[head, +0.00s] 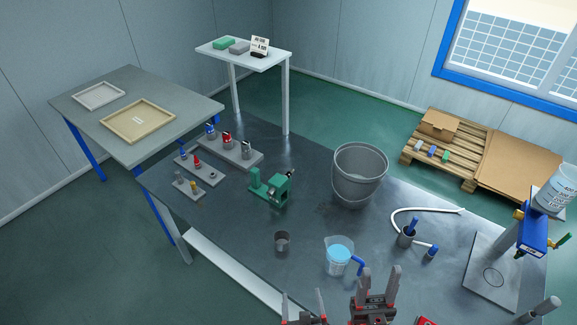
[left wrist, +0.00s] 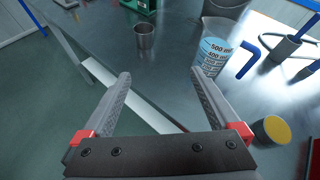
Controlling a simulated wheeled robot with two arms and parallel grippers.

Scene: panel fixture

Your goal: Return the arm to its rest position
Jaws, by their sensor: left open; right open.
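My left gripper (head: 303,302) is at the bottom of the head view, near the table's front edge. It also shows in the left wrist view (left wrist: 164,84), open and empty, with its two fingers apart. Beyond its fingers are the floor and the edge of the dark table (head: 330,220). My right gripper (head: 379,276) is just to the right of the left one in the head view, fingers pointing up, open with nothing between them. Most of both arms is out of the picture.
A measuring jug of blue liquid (head: 338,257) stands close behind my right gripper. A small metal cup (head: 282,241), a grey bucket (head: 360,172) and a green device (head: 271,187) stand farther back. A yellow-topped round object (left wrist: 273,130) is right of my left gripper.

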